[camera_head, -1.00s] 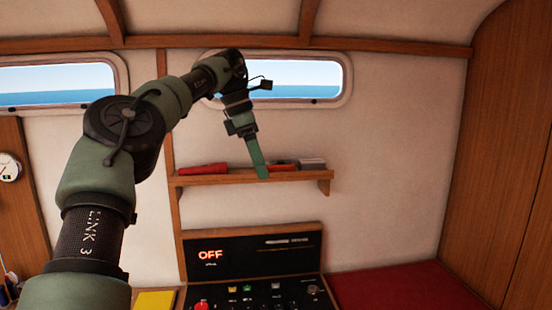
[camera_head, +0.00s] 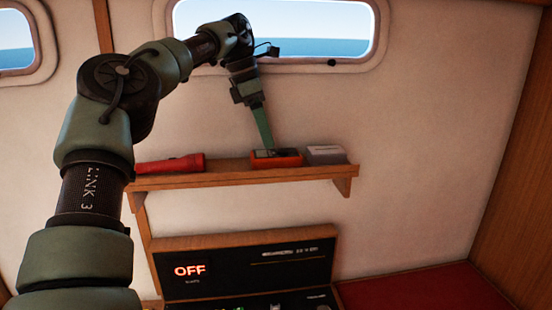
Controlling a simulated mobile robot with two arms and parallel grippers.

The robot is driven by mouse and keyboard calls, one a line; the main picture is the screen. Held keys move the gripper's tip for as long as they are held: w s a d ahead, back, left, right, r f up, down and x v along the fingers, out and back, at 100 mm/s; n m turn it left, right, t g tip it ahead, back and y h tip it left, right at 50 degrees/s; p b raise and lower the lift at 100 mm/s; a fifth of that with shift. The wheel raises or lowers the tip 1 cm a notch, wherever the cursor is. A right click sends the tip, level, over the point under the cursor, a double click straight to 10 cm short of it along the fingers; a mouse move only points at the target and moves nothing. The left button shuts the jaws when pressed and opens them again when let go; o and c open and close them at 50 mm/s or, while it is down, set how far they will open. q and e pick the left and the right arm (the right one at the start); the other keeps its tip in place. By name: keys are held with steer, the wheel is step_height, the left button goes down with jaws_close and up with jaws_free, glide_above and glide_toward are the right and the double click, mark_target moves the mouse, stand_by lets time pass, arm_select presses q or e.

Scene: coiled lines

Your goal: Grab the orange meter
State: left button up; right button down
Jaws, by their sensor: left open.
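The orange meter (camera_head: 278,157) lies on the wooden wall shelf, between a red flashlight and a grey box. It is orange with a dark face. My left gripper (camera_head: 267,143) points down just above and behind the meter's left part in the picture, its green finger ending close to the meter. It is open, seen edge-on so that the gap between the fingers does not show. Whether it touches the meter I cannot tell. My right gripper is not in view.
The shelf (camera_head: 220,178) also holds the red flashlight (camera_head: 171,163) at left and the grey box (camera_head: 326,155) at right. Below is a black panel (camera_head: 240,265) reading OFF, with a red cushion (camera_head: 425,290) to its right. A window (camera_head: 320,48) is above.

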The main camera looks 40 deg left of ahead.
mark_target(275, 153)
arm_select(q)
steer(key=shift+d+f, duration=0.25)
steer(key=shift+f, duration=0.05)
steer(key=p+x, duration=0.1)
steer(key=x, duration=0.3)
steer(key=shift+w+d+f+p, duration=0.1)
steer(key=shift+w+p, duration=0.25)
steer(key=shift+w, duration=0.05)
steer(key=shift+f, duration=0.2)
steer(key=shift+d+r, duration=0.1)
steer(key=c, duration=1.4)
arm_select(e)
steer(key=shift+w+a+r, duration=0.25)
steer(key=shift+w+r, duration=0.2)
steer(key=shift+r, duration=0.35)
